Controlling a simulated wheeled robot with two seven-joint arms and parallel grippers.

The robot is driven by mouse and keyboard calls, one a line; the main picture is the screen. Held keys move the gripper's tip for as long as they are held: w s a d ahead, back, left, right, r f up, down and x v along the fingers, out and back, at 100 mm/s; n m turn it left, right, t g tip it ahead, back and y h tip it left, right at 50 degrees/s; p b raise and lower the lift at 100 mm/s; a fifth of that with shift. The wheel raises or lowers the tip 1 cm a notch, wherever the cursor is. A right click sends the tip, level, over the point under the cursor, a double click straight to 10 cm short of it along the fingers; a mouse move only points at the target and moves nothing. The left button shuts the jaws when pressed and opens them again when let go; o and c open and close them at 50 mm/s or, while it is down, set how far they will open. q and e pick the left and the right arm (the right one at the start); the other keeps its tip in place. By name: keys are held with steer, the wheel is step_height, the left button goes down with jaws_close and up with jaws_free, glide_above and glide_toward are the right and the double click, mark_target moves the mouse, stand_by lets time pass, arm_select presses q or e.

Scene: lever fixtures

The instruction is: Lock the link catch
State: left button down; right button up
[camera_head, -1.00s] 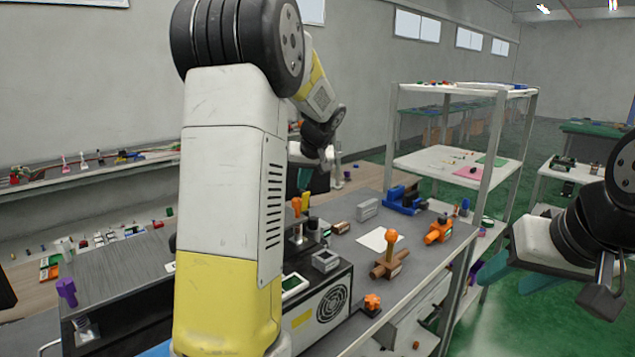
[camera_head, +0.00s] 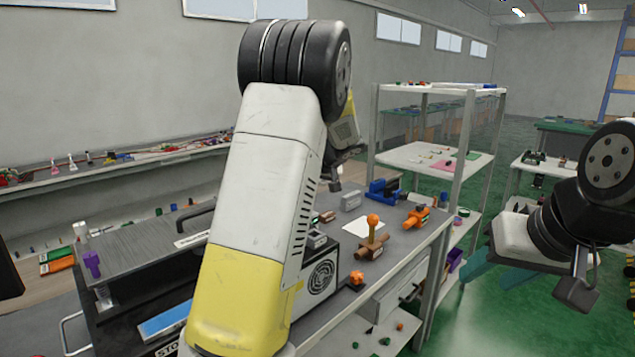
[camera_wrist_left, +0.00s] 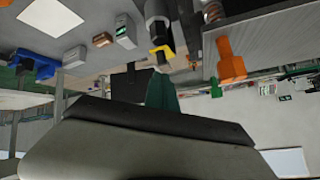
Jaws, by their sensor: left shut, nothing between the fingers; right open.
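I cannot tell for certain which fixture is the link catch. On the bench stand a brown fixture (camera_head: 371,246) with an upright orange-knobbed lever, an orange fixture (camera_head: 416,218) and a blue fixture (camera_head: 383,190). The left wrist view shows an orange handle (camera_wrist_left: 230,62) and a black cylindrical part with a yellow band (camera_wrist_left: 160,47), close to my left gripper (camera_wrist_left: 162,82). Its green fingers look shut and empty; contact cannot be told. My left arm hides part of the bench in the head view. My right gripper (camera_head: 478,268) is open and empty, right of the bench.
A white sheet (camera_head: 360,229) and a grey block (camera_head: 350,202) lie on the bench. A box with a round fan grille (camera_head: 321,282) stands at its front. A purple handle (camera_head: 92,263) is at the left. A shelf rack (camera_head: 464,135) stands behind, with green floor to the right.

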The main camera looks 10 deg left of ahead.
arm_select(q)
steer(key=shift+w+f, duration=0.1)
steer(key=shift+w, duration=0.1)
steer(key=shift+r, duration=0.85)
